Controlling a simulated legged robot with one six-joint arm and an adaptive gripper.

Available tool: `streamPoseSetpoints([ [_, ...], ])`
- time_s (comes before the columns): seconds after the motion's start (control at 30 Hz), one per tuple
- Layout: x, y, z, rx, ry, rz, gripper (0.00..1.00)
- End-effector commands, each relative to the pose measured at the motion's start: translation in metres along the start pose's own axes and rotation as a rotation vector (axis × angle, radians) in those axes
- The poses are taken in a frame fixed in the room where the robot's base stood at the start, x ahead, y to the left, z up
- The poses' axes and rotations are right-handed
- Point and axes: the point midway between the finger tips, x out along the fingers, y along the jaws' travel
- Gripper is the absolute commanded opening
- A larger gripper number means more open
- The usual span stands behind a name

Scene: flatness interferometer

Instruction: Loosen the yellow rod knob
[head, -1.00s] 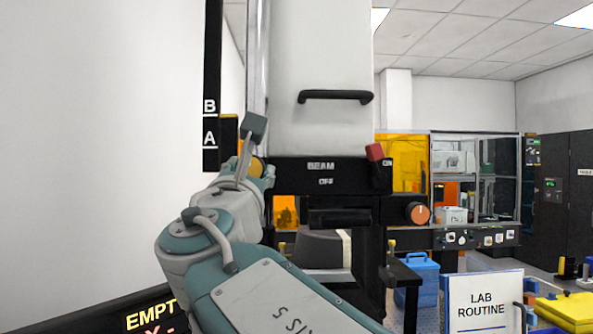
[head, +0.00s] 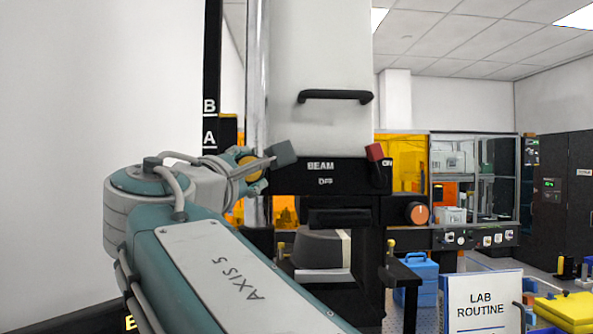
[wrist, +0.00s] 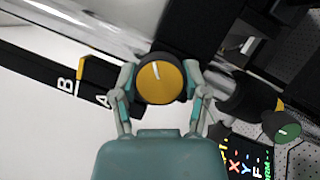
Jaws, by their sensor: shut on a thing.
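The yellow rod knob (wrist: 161,82) has a yellow face, a dark rim and a white index line. In the wrist view it sits between the two fingers of my gripper (wrist: 161,84), which touch its rim from both sides. In the head view the knob (head: 249,164) shows as a small yellow patch beside the chrome rod (head: 257,80), partly hidden by my gripper (head: 250,178). The black scale bar with letters A and B (head: 211,70) stands left of the rod.
A black panel marked BEAM (head: 340,176) with a red switch (head: 375,152) lies right of the knob. A black handle (head: 336,97) is above it. An orange dial (head: 418,214), a blue bin (head: 418,278) and a LAB ROUTINE sign (head: 484,302) are further right.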

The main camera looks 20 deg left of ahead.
Motion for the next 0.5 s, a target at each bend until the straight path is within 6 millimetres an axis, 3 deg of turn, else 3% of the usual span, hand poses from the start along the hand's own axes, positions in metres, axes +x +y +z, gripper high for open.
streamPoseSetpoints([
  [0.5, 0.0007, -0.0014, -0.0015, 0.409, 0.002, -0.174, 0.11],
])
